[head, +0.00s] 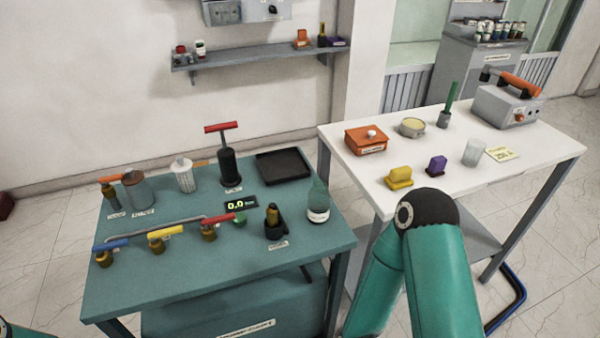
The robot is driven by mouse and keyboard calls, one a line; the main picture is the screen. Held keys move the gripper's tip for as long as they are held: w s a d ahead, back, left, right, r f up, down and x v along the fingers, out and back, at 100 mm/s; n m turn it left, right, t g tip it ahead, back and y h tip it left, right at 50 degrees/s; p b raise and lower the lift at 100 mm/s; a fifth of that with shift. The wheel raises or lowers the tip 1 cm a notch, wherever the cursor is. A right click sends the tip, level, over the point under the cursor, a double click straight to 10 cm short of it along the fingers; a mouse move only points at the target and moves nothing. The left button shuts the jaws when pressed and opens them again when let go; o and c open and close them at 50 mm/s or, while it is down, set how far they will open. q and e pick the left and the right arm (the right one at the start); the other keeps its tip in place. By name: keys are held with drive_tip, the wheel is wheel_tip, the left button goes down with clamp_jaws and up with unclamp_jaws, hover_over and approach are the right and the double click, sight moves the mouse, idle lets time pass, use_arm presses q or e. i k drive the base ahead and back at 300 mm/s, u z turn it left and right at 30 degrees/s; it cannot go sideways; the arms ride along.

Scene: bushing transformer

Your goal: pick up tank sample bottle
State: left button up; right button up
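A greenish glass bottle with a white label (318,205) stands upright near the right edge of the teal table (170,280). It looks like the tank sample bottle, but its label is too small to read. Nothing is touching it. My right arm shows at the lower right as teal links with a dark joint, in front of the white table; its gripper is out of view. Only a sliver of my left arm shows in the bottom left corner, and its gripper is out of view.
A black tray (283,165) and a red-handled pump (229,160) stand behind. Valves with coloured handles (162,240) line the front left. The white table (470,165) holds an orange box (366,140) and other items.

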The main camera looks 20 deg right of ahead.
sight(319, 197)
drive_tip(key=z, duration=1.4)
drive_tip(key=i, duration=0.1)
drive_tip(key=u, duration=2.75)
drive_tip(key=k, duration=0.75)
drive_tip(key=z, duration=0.9)
drive_tip(key=i, duration=0.5)
